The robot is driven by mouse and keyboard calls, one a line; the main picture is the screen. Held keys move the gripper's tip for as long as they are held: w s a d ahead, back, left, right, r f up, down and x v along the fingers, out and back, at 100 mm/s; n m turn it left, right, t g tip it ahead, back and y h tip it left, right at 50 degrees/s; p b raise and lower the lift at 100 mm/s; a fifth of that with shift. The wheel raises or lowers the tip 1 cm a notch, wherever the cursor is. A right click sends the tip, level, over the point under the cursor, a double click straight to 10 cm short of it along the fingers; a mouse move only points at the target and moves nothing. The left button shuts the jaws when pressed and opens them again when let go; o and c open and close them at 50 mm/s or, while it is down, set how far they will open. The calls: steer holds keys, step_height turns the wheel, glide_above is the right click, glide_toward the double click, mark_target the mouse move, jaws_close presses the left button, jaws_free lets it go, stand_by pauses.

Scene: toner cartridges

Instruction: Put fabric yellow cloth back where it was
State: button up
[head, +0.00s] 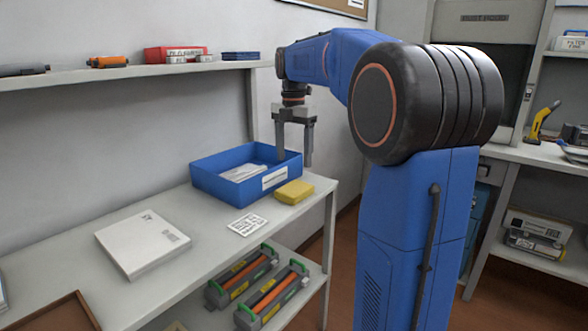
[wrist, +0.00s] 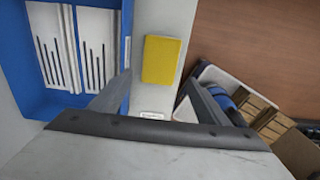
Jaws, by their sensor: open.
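The yellow cloth (head: 294,192) is a folded block lying flat on the table top (head: 205,220), near its right edge and beside the blue bin (head: 215,187). In the wrist view the cloth (wrist: 160,58) lies between the bin and the table's edge. My gripper (head: 294,160) is open and empty, pointing down above the bin's right end and the cloth, touching neither as far as I can see. In the wrist view the fingertips (wrist: 156,85) lie to either side of the cloth's lower part.
The bin holds white slotted pieces (wrist: 60,45). A white label card (head: 247,224) and a white box (head: 142,243) lie on the table. Toner cartridges (head: 270,290) sit on the shelf below. A wall shelf (head: 120,73) hangs behind. Floor shows right of the table.

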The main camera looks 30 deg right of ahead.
steer(key=s+a+f+m+t, duration=0.1)
steer(key=s+a+f+m, duration=0.1)
steer(key=s+a+m, duration=0.4)
steer(key=s+a+f+m+t, duration=0.15)
steer(key=s+a+m, duration=0.25)
steer(key=s, duration=0.5)
steer(key=s+a+f+m+t, duration=0.1)
steer(key=s+a+f+m, duration=0.1)
steer(key=s+f+m, duration=0.4)
steer(key=s+a+f+m+t, duration=0.1)
steer(key=s+a+f+m, duration=0.2)
steer(key=s+f+m, duration=0.3)
steer(key=s+f, duration=0.3)
steer(key=shift+s+a, duration=0.15)
steer(key=shift+a, duration=0.15)
steer(key=shift+o, duration=0.7)
steer(key=shift+r, duration=0.1)
steer(key=o, duration=0.7)
steer(key=shift+c, duration=0.2)
